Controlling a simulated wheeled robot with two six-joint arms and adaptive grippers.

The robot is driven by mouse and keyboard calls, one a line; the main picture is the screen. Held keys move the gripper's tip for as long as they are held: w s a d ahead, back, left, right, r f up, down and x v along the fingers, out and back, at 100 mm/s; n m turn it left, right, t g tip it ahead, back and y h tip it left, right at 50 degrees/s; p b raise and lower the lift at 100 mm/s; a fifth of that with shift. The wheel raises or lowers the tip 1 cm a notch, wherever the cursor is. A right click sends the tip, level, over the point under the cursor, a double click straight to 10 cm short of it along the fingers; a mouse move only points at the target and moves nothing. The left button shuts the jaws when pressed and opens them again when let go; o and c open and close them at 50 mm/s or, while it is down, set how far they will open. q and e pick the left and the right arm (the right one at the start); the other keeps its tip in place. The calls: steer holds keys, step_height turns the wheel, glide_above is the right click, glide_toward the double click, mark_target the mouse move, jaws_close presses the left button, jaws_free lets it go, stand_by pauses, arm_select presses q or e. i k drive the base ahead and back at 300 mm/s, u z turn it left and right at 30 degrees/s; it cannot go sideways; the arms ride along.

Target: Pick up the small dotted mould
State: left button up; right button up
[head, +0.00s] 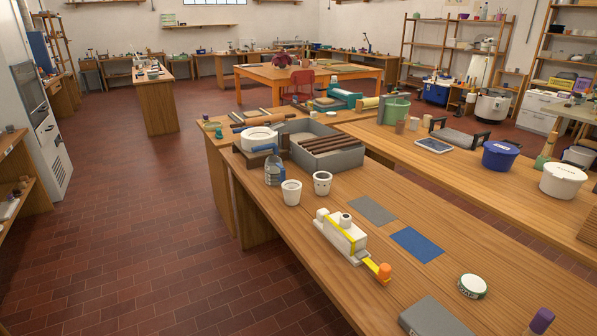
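Two small white cup-shaped pieces stand upright near the left end of the nearest wooden table. The right one (322,183) has dark spots on its side and looks like the dotted mould. The left one (291,192) is plainer, and a small gap separates them. A white block-shaped mould (343,235) with a yellow strap and an orange knob lies to their right, nearer me. Neither of my grippers is in view.
Behind the cups are a grey tray (341,161) with brown bars, a blue jug (273,169) and a white round piece (259,138). A grey sheet (372,210), a blue sheet (417,244) and a round tub (472,286) lie to the right. Bare wood surrounds the cups' front and right.

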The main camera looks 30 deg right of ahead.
mark_target(322, 180)
steer(key=i, duration=3.1)
steer(key=z, duration=2.4)
